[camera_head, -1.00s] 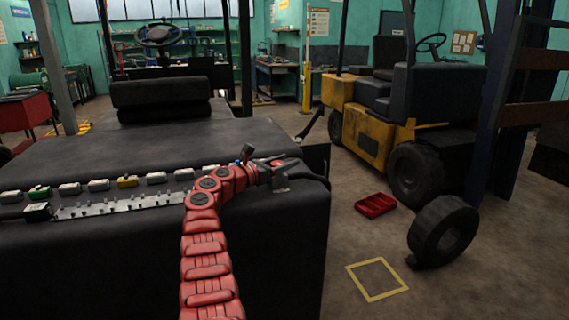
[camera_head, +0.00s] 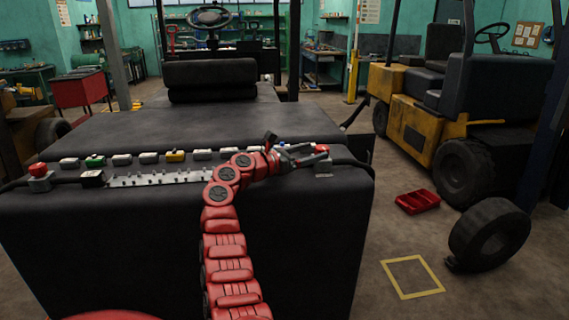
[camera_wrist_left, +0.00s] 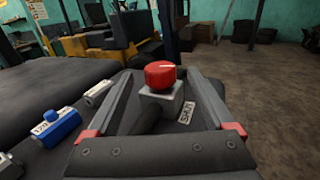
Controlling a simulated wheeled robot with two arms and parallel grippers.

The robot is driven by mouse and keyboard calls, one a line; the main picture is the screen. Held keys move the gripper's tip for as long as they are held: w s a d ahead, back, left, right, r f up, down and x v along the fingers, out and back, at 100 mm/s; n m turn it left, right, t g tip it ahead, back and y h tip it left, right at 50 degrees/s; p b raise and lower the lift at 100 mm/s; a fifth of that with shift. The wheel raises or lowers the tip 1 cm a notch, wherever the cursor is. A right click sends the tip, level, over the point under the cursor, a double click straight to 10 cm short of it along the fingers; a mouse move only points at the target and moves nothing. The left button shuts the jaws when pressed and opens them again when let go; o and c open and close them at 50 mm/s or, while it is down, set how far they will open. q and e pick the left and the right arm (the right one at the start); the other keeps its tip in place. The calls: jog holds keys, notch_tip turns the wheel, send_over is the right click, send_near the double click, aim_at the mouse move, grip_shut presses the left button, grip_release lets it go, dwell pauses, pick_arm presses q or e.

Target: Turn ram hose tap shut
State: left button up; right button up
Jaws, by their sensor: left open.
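The tap has a round red knob (camera_wrist_left: 160,73) with a white line on top, on a grey block (camera_wrist_left: 161,100). In the head view its red knob (camera_head: 322,148) shows at the right end of the row on the dark forklift body. My left gripper (camera_head: 306,157) reaches it from the left. In the left wrist view its two fingers lie apart on either side of the knob, open. I cannot tell whether either finger touches it. A small label (camera_wrist_left: 187,112) lies beside the block. My right gripper is not in view.
A row of small boxes, one yellow (camera_head: 175,156), and a grey strip (camera_head: 160,179) run left of the tap. Another red knob (camera_head: 38,169) stands at the far left. A blue box (camera_wrist_left: 57,125) is left of my gripper.

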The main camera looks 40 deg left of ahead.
pick_arm(q)
jog(key=b+v, duration=0.1)
jog(key=v, duration=0.9)
jog(key=shift+b, duration=0.4)
